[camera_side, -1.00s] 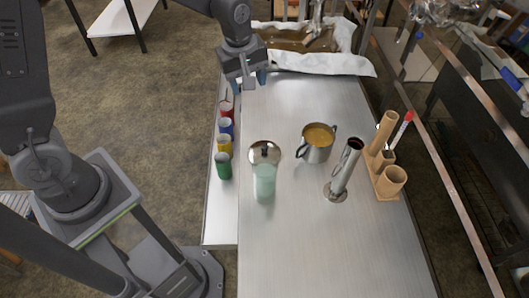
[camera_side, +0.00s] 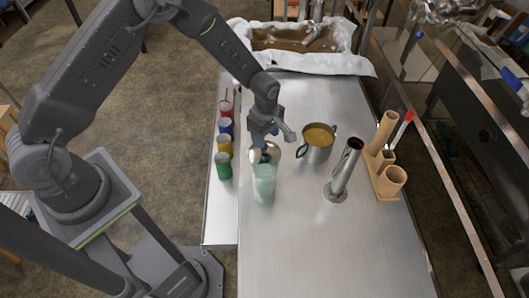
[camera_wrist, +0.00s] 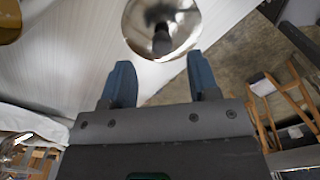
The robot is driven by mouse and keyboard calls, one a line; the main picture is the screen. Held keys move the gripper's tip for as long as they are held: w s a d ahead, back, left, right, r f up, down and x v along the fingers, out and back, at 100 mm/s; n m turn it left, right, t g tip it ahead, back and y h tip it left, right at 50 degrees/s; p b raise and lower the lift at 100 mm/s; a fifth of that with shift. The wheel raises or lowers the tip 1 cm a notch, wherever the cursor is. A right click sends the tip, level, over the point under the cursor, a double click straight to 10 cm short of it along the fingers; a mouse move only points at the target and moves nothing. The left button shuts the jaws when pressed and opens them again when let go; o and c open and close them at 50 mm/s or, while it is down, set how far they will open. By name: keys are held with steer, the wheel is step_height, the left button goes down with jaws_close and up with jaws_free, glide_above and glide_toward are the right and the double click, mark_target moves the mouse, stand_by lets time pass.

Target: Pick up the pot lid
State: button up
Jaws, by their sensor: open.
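The pot lid (camera_side: 275,153) is a round, shiny metal disc on the steel table, just behind the pale green glass (camera_side: 264,186) in the side view, and partly hidden by my gripper. In the wrist view the lid (camera_wrist: 178,12) lies beyond my fingertips, with its dark knob roughly centred between them. My gripper (camera_side: 259,147) points down over the lid, its blue fingers spread apart and empty. In the wrist view my gripper (camera_wrist: 158,65) shows a clear gap between its fingers. The exact height above the lid is hard to tell.
The metal pot (camera_side: 318,153) of amber liquid stands close on the right. Further right are a tall metal cylinder (camera_side: 345,172) and a wooden holder (camera_side: 386,184). Several coloured cups, including a green one (camera_side: 223,168), line the left ledge. The table's front is clear.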

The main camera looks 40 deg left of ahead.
mark_target(265, 150)
step_height(265, 150, down, 6)
steer(key=shift+a+r, duration=0.15)
stand_by(0.3)
jaws_close()
stand_by(0.4)
